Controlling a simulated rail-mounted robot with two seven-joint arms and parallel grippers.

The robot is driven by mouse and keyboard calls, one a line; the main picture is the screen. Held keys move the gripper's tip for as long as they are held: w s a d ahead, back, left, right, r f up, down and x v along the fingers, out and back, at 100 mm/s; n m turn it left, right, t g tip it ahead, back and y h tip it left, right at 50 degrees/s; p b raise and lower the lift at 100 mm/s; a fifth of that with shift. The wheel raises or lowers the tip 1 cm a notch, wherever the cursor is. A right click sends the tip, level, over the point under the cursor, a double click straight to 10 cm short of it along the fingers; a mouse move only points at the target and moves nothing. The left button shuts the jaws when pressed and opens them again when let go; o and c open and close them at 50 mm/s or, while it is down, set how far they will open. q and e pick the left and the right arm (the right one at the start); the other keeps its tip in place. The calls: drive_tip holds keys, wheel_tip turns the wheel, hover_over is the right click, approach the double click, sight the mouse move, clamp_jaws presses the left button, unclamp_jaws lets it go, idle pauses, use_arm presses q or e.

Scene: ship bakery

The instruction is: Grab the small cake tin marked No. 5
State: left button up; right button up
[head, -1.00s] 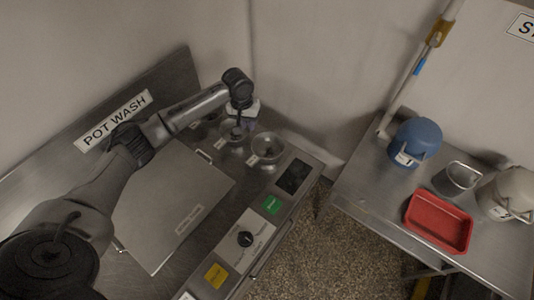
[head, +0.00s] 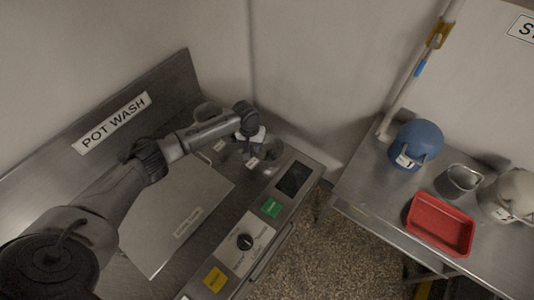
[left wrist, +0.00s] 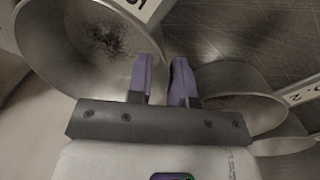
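Small grey metal tins with white labels stand in a row at the back of the pot-wash counter in the head view. The end tin (head: 272,154) is nearest my left gripper (head: 254,146); its label is too small to read there. In the left wrist view a large, near tin (left wrist: 85,35) has a partly cropped label that looks like a 5. My left gripper (left wrist: 164,82) has its two purple fingers apart with a narrow gap. One finger overlaps this tin's opening and the other is just outside its rim. My right gripper is not in view.
Another tin (left wrist: 240,85), beside a label ending in 2, is close on the right in the left wrist view. A further tin (head: 207,111) stands left in the head view. The right table holds a red tray (head: 440,240), a blue container (head: 420,138) and metal vessels.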

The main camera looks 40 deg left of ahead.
use_arm(q)
drive_tip(key=shift+f, duration=0.6)
clamp_jaws()
drive_tip(key=shift+r, duration=0.1)
